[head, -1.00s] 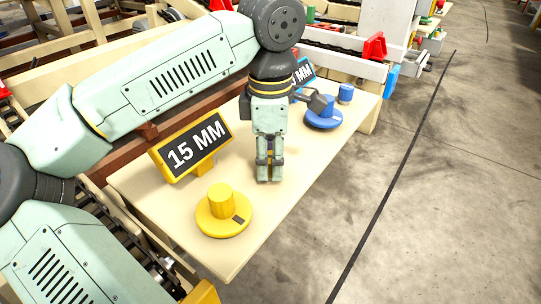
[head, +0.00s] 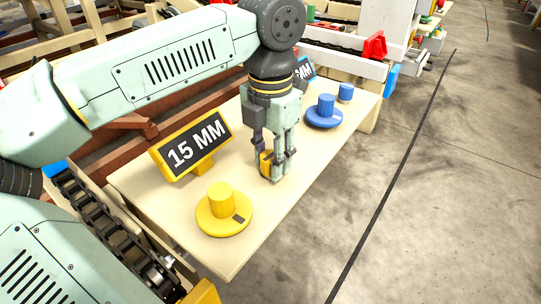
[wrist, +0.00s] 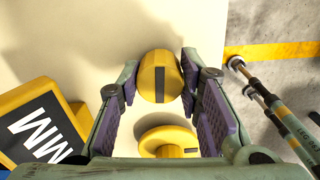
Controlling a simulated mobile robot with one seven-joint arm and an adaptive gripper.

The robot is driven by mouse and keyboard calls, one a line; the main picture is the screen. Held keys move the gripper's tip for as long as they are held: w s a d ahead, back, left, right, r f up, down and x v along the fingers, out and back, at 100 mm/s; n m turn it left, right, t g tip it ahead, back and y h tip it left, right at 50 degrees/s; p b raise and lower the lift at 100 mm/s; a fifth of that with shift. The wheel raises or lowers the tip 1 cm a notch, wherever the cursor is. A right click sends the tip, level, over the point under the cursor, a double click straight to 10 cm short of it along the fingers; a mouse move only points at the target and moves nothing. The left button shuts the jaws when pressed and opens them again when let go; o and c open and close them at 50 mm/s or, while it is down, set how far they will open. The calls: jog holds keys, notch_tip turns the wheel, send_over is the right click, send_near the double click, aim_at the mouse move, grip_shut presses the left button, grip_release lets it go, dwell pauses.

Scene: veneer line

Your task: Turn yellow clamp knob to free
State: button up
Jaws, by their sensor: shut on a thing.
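A yellow round knob (wrist: 160,76) with a dark stripe sits between my fingertips in the wrist view. The stripe runs up and down in that picture. In the head view the knob (head: 266,162) is mostly hidden by the fingers. My gripper (head: 270,172) points down at the pale bench and is shut on this knob; it also shows in the wrist view (wrist: 160,80). A second yellow piece, a disc with a post and a dark mark (head: 222,212), stands apart in front of the 15 MM sign (head: 191,145).
The pale bench (head: 250,243) is clear around the gripper. A blue disc with a post (head: 325,114) and a small blue cylinder (head: 346,92) stand farther back, near a blue-framed sign (head: 304,69). Open floor lies to the right.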

aim_at(272, 156)
jog(key=shift+n, duration=0.5)
jog(key=o, duration=1.1)
jog(key=shift+o, duration=0.2)
notch_tip(272, 156, up, 12)
jog(key=shift+d, duration=0.1)
